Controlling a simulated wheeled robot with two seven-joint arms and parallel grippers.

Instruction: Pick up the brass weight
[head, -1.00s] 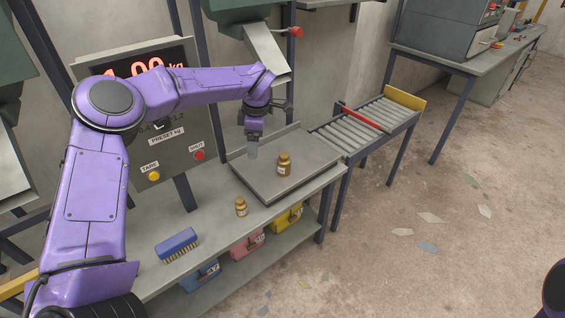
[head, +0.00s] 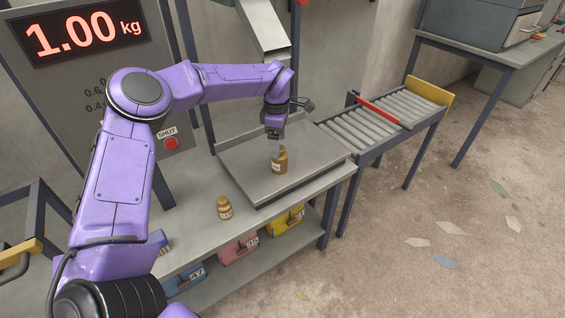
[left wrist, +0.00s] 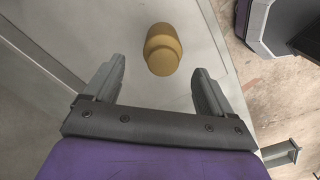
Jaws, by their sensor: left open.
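A larger brass weight (head: 281,161) stands upright on the grey scale pan (head: 313,159). In the left wrist view the gripper (left wrist: 159,85) is open and empty. The brass weight (left wrist: 162,50) is ahead of the fingertips, in line with the gap between them and apart from both. A smaller brass weight (head: 224,208) stands on the bench in front of the pan. My right gripper is out of view.
The display (head: 84,31) reads 1.00 kg. A red SHUT button (head: 171,144) sits below it. A chute (head: 263,28) hangs behind the pan. A roller conveyor (head: 375,125) adjoins at the right. Coloured boxes (head: 239,247) are on the lower shelf. A blue brush (head: 158,240) is mostly hidden by my arm.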

